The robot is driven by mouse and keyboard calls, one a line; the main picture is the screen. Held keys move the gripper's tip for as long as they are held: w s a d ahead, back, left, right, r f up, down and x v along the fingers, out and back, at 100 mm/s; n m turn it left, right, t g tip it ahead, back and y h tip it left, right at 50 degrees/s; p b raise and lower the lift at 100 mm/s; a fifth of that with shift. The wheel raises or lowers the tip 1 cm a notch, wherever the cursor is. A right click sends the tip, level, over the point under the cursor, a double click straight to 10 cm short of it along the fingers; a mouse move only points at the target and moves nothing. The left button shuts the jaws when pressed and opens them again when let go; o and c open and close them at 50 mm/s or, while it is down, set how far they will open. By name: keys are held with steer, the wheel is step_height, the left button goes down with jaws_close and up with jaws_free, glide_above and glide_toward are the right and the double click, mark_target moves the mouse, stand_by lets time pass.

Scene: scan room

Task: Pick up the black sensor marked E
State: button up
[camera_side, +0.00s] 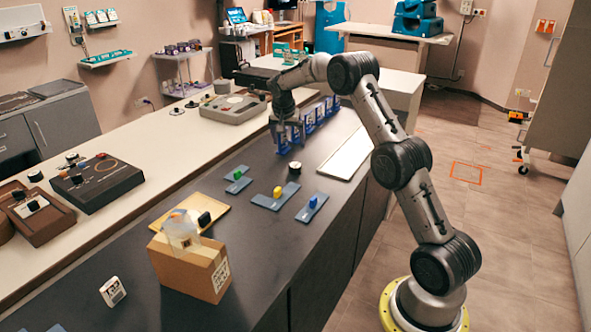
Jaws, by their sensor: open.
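I cannot read a letter E on any black item. A small black round piece with a light top (294,167) stands on the dark bench in front of the blue holders. Another black piece (204,219) is at the tan tray, beside the cardboard box. My gripper (288,130) points down at the near end of a row of blue holders (309,121) with white markings. It is open, and its fingers overlap the nearest holder in the picture. I cannot tell whether they touch it, or whether a sensor is hidden behind them.
Blue plates with a green (238,175), a yellow (277,192) and a blue piece (313,202) lie nearer. A cardboard box (188,266) and tan tray (216,206) stand front left. A white panel (346,154) lies right of the holders.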

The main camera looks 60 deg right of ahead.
glide_above(295, 165)
steer(key=a, duration=0.3)
steer(key=f, duration=0.7)
steer(key=shift+s+f, duration=0.2)
steer(key=shift+f, duration=0.05)
steer(key=shift+s+d+x, duration=0.15)
steer(key=shift+x, duration=1.2)
steer(key=shift+s+d+x, duration=0.15)
steer(key=shift+x, duration=1.15)
steer(key=shift+r, duration=0.1)
steer(key=c, duration=1.4)
steer(key=shift+c, duration=0.6)
steer(key=shift+r, duration=0.1)
